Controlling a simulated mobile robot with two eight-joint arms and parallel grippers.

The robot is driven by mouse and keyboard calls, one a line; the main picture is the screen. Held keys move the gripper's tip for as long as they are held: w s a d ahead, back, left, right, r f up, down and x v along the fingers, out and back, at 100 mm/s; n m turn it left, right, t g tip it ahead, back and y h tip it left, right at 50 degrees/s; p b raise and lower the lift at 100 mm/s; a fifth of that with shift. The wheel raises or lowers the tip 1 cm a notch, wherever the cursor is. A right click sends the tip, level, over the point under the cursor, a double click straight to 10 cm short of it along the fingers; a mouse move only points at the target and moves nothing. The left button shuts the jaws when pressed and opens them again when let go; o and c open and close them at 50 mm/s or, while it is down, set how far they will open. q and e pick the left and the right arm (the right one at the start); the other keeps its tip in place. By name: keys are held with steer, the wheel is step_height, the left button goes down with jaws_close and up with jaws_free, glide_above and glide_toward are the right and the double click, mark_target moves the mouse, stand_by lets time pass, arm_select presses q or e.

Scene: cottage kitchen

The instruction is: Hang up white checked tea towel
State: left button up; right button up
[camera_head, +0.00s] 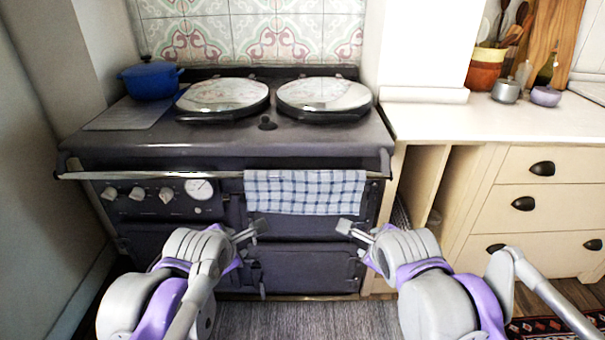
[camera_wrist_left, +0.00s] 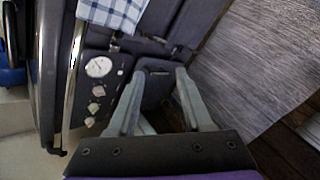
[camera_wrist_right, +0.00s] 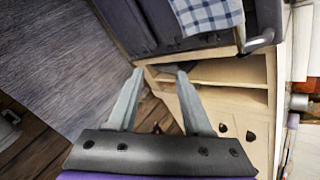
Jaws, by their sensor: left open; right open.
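The white and blue checked tea towel (camera_head: 304,192) hangs over the front rail (camera_head: 215,175) of the dark range cooker. It drapes in front of the right part of the range. Its edge also shows in the left wrist view (camera_wrist_left: 112,12) and in the right wrist view (camera_wrist_right: 207,14). My right gripper (camera_head: 348,229) is open and empty, below the towel's lower right corner. Neither gripper appears to touch the towel.
The range (camera_head: 150,145) has two round lids and a blue pot (camera_head: 151,79) on top. Knobs and a dial (camera_head: 199,189) are on its front left. A cream counter with drawers (camera_head: 530,195) stands to the right. A grey rug (camera_head: 300,320) lies on the floor before the range.

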arm_select(q)
steer(key=s+a+f+m+g, duration=0.2)
steer(key=s+f+m+g, duration=0.1)
steer(key=s+f+m, duration=0.85)
steer(key=s+a+f+m+g, duration=0.2)
steer(key=s+f+m, duration=0.6)
steer(key=s+m, duration=0.6)
arm_select(e)
steer(key=s+d+f+n+g, duration=0.2)
steer(key=s+f+n+g, duration=0.1)
steer(key=s+f+n, duration=0.85)
steer(key=s+d+f+n+g, duration=0.2)
steer(key=s+f+n, duration=0.6)
steer(key=s+n, duration=0.6)
arm_select(q)
step_height(320, 180, up, 28)
steer(key=t+p, duration=0.1)
steer(key=p, duration=2.5)
steer(key=shift+w+d+r+n, duration=0.15)
steer(key=shift+d+r+n, duration=0.1)
steer(key=shift+n, duration=0.2)
arm_select(e)
step_height(320, 180, up, 28)
steer(key=t, duration=0.1)
steer(key=shift+w+a+r+m, duration=0.15)
steer(key=shift+a+r+m, duration=0.1)
steer(key=shift+m, duration=0.2)
